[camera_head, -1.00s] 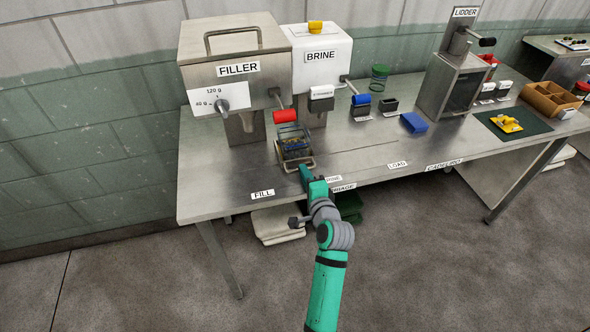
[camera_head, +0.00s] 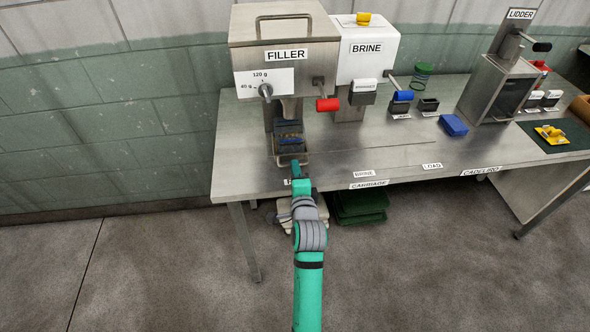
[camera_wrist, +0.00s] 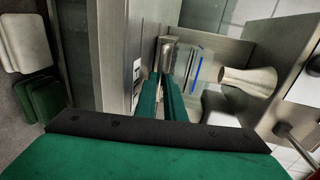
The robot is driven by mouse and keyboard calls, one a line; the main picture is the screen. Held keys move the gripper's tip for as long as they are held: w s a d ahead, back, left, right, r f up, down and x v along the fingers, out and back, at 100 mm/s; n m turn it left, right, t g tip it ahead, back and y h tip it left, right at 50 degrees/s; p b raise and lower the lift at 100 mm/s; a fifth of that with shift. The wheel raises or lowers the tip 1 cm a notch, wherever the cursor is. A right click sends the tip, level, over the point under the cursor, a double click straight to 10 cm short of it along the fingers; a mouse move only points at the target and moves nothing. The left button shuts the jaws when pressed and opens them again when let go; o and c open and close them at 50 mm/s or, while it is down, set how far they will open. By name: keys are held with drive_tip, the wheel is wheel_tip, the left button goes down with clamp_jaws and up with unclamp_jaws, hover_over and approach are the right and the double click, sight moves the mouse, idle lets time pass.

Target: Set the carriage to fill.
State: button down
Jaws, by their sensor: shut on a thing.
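The carriage (camera_head: 291,140), a small dark metal frame with a front handle bar, stands on the bench in front of and below the chute of the filler (camera_head: 285,65). Something with a blue band sits in it. My gripper (camera_head: 296,172) is at its near side, shut on the carriage handle. In the wrist view my two green fingers (camera_wrist: 162,100) close around the handle (camera_wrist: 167,52), with the filler's funnel (camera_wrist: 248,80) just right of the carriage. The FILL label is mostly hidden behind my gripper. The BRINE (camera_head: 365,174) and LOAD (camera_head: 432,166) labels lie to the right.
The brine machine (camera_head: 367,55) stands right of the filler, with a red-handled lever (camera_head: 328,104) between them. The bench front between carriage and LOAD label is clear.

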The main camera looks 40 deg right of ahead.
drive_tip(key=shift+w+a+f, duration=0.1)
drive_tip(key=shift+w+a, duration=0.05)
drive_tip(key=shift+a, duration=0.2)
drive_tip(key=c, duration=2.1)
unclamp_jaws()
drive_tip(key=shift+a, duration=0.1)
drive_tip(key=v, duration=1)
drive_tip(key=shift+s+a, duration=0.1)
drive_tip(key=shift+s, duration=0.25)
